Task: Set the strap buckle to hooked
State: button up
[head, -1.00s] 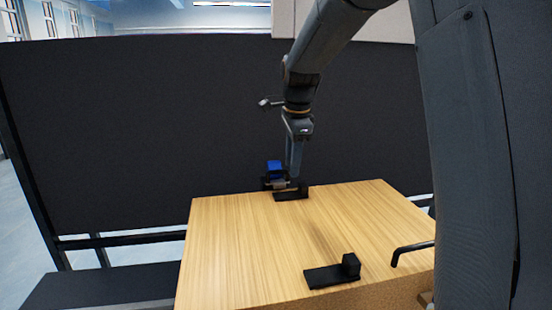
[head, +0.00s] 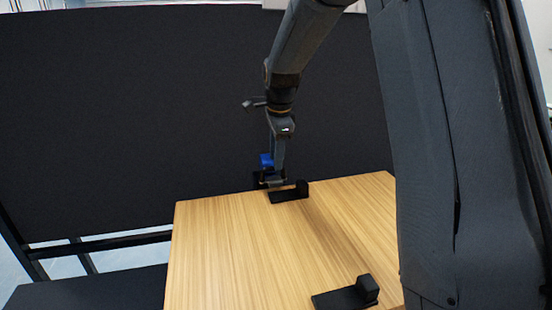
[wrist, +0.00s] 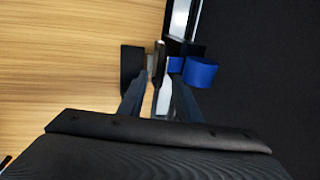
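The strap buckle appears to be the small assembly at the far edge of the wooden table. It has a blue part (head: 267,160) and a black block on a base (head: 289,194). My gripper (head: 276,180) is down at this assembly, seen from the side. In the wrist view, my gripper's fingers (wrist: 159,80) reach either side of a thin, pale upright piece (wrist: 158,58). The blue rounded part (wrist: 200,74) is just right of the fingers, and a black block (wrist: 132,66) is to their left. Whether the fingers touch the pale piece is unclear, and the hooking point is hidden.
A second black block on a base (head: 346,295) stands at the table's near edge. The wooden table top (head: 230,250) between the two is clear. A tall dark panel (head: 120,110) stands behind the table.

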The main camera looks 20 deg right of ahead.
jog(key=shift+w+f, duration=0.2)
jog(key=shift+f, duration=0.8)
grip_shut()
jog(key=shift+s, duration=0.15)
